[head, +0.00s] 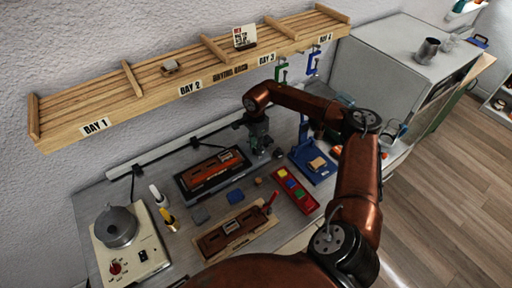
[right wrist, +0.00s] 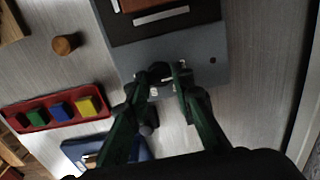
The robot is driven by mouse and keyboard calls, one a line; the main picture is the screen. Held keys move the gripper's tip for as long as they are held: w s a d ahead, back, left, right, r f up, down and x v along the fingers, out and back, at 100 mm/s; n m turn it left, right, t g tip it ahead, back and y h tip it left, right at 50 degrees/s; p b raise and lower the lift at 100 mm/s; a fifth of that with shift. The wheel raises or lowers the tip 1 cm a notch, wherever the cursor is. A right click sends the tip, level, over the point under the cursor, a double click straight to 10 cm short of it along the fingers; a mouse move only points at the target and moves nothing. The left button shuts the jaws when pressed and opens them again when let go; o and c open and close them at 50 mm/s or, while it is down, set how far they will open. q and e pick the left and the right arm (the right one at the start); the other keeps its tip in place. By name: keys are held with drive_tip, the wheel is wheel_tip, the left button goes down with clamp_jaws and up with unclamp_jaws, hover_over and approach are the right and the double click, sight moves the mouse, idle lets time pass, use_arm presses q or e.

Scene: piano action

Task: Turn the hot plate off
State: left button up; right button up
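The hot plate (head: 99,253) is a cream box at the left end of the bench in the head view. A grey metal pot (head: 116,226) sits on top of it. Its front panel carries a red knob (head: 115,268) and a small dark switch (head: 143,255). My right gripper (head: 258,143) is far to the right of it, pointing down over the end of a dark grey fixture. In the right wrist view its fingertips (right wrist: 168,78) are close together above the fixture's grey plate; whether they hold anything is unclear. My left gripper is not in view.
The grey fixture (head: 188,188) holds an orange-and-black block. A red tray (head: 295,189) of coloured blocks and a wooden jig (head: 236,234) lie in front, with a blue stand (head: 313,166) to the right. White and yellow bottles (head: 160,196) stand beside the hot plate. A wooden shelf (head: 130,78) overhangs the bench.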

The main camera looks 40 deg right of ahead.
drive_tip(key=o, duration=0.5)
drive_tip(key=shift+d, duration=0.1)
